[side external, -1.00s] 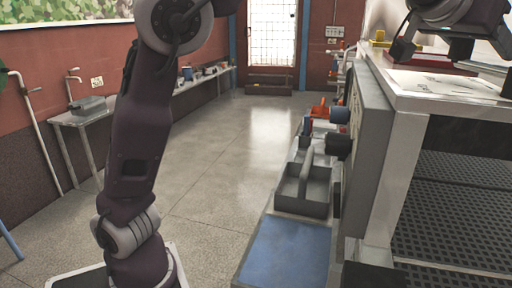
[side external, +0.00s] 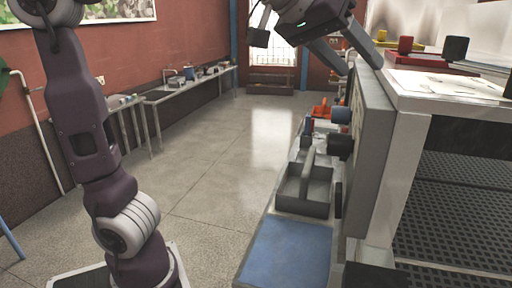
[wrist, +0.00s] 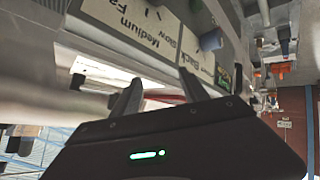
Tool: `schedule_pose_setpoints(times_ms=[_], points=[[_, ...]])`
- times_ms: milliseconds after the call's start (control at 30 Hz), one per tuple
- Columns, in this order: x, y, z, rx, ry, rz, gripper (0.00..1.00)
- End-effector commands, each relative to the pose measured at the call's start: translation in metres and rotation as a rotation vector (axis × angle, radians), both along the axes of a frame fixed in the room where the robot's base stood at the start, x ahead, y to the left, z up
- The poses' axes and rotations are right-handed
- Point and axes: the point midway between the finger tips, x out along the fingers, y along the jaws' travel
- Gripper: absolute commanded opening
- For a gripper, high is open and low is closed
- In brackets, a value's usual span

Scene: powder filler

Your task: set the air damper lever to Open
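I cannot single out the air damper lever or its Open mark in either view. The grey control panel (side external: 372,125) stands on the left face of the bench, seen nearly edge-on. A blue-grey knob (side external: 341,115) and a black knob (side external: 340,146) stick out from it. My gripper (side external: 361,68) is open and empty by the panel's top edge. Its two parted fingers also show in the wrist view (wrist: 160,75).
The bench top (side external: 440,92) holds papers, a red tray (side external: 432,64) and small red and dark blocks. A grey caddy (side external: 305,190) and a blue mat (side external: 287,252) lie on a low shelf before the panel. The floor (side external: 205,165) to the left is clear.

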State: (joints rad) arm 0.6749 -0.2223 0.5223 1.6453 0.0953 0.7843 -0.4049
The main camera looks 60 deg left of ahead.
Motion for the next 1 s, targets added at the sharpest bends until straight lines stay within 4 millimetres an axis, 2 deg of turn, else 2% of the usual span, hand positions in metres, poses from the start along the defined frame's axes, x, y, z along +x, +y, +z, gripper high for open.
schedule_pose_setpoints(times_ms=[300, 700, 833, 1000], points=[[-0.068, 0.015, -0.045, 0.018, 0.103, -0.033, 0.52], [-0.144, 0.018, -0.108, 0.124, 0.215, -0.099, 0.52], [-0.159, 0.018, -0.123, 0.153, 0.239, -0.115, 0.52], [-0.168, 0.018, -0.132, 0.170, 0.254, -0.123, 0.52]])
